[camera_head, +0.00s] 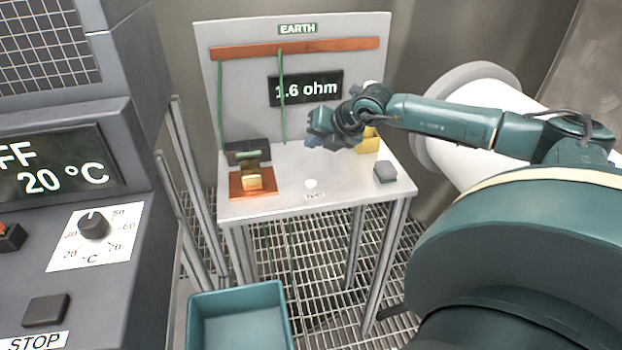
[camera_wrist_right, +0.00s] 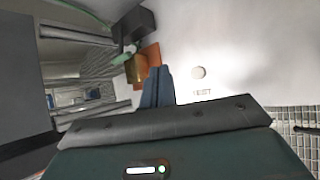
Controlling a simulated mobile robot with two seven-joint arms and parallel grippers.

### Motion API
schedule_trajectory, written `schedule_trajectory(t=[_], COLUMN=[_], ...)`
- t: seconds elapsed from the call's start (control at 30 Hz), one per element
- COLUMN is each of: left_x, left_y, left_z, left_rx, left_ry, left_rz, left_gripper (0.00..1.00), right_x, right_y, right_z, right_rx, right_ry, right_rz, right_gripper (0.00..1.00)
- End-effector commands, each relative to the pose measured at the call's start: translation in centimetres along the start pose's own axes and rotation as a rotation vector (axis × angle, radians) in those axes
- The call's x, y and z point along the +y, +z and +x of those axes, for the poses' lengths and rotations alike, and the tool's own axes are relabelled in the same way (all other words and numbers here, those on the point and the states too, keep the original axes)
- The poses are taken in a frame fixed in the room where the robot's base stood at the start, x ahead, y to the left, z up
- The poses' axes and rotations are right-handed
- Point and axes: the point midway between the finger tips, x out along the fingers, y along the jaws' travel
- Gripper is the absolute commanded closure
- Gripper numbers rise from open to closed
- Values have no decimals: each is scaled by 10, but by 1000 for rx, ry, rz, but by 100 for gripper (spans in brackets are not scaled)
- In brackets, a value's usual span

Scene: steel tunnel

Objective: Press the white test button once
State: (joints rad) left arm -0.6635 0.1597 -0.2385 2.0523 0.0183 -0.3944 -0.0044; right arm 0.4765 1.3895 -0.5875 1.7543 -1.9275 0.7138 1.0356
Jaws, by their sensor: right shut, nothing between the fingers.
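The white test button (camera_head: 311,184) is a small round disc on the front of the grey table (camera_head: 330,196), just behind a small label. It also shows in the right wrist view (camera_wrist_right: 199,73), above the word TEST. My right gripper (camera_head: 322,140) reaches in from the right and is above the table, behind the button in the head view. Its fingers (camera_wrist_right: 157,86) are shut with nothing between them. In the right wrist view they show to the left of the button, apart from it. My left gripper is not in view.
A brass clamp (camera_head: 254,178) on a copper plate (camera_head: 241,190) stands left of the button. A grey block (camera_head: 385,172) and a yellow object (camera_head: 369,143) are to the right. A panel with a 1.6 ohm display (camera_head: 305,88) rises behind. A teal bin (camera_head: 238,292) stands below in front.

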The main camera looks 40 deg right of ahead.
Motion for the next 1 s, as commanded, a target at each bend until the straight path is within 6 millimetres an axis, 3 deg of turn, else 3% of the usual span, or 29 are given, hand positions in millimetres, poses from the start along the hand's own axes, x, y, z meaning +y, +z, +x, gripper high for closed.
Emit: schedule_trajectory(t=[0.47, 1.0], left_x=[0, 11], left_y=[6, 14], left_z=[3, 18], left_rx=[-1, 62], left_ry=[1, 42], left_rz=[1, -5], left_gripper=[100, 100], right_x=[-6, -43], right_y=[-6, -43], right_z=[8, 59], right_rx=[1, 0], right_ry=[-1, 0], right_rz=[0, 0], right_gripper=[100, 100])
